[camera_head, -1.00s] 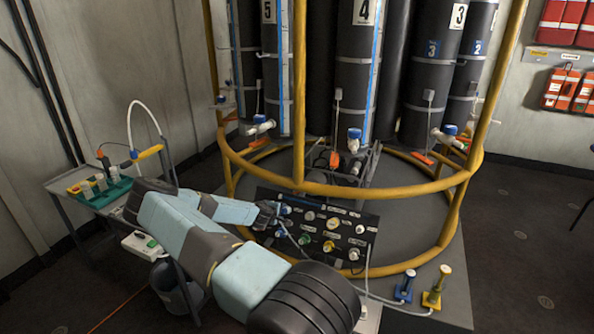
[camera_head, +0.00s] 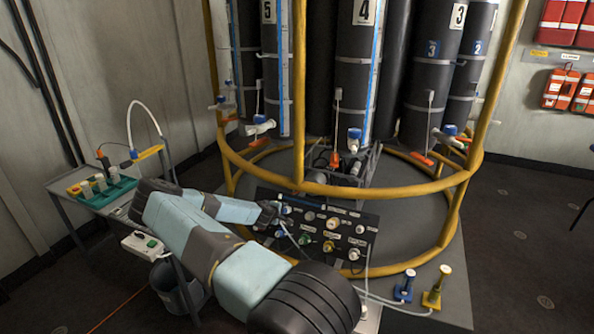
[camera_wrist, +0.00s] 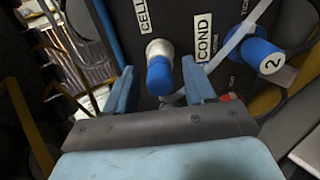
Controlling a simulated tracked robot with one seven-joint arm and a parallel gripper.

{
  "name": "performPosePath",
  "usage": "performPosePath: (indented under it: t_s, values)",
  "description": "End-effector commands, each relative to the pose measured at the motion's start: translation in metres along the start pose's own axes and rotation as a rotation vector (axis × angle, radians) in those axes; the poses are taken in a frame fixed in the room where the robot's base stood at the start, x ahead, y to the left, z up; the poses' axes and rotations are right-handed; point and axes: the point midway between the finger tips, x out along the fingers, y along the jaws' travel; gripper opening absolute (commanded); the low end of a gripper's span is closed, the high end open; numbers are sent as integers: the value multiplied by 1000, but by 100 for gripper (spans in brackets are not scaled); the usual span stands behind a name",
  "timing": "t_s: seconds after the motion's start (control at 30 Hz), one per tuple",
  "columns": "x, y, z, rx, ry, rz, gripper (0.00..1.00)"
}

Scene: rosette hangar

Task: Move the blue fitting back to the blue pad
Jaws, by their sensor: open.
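In the wrist view, a white fitting with a blue end (camera_wrist: 159,72) sits on the panel between the CELL and COND labels. My gripper (camera_wrist: 160,88) is open, with one finger on either side of this fitting in the picture; contact cannot be told. A blue cylinder marked 2 (camera_wrist: 262,56) is to its right, beside a pale hose. In the head view, my gripper (camera_head: 272,214) is at the panel's left side and partly hides its fittings. A blue pad (camera_head: 403,294) is on the platform at right.
Pale hoses run along the platform. Yellow frame rails (camera_head: 345,189) curve above and around the panel. A side table (camera_head: 118,195) with a green tray stands left. Open floor is at right.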

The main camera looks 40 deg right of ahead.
Motion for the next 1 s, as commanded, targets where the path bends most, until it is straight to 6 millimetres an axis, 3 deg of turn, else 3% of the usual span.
performPosePath:
  t_s: [0.47,1.0]
  values:
    - [0,0,0,0,0,0,54]
    - [0,0,0,0,0,0,4]
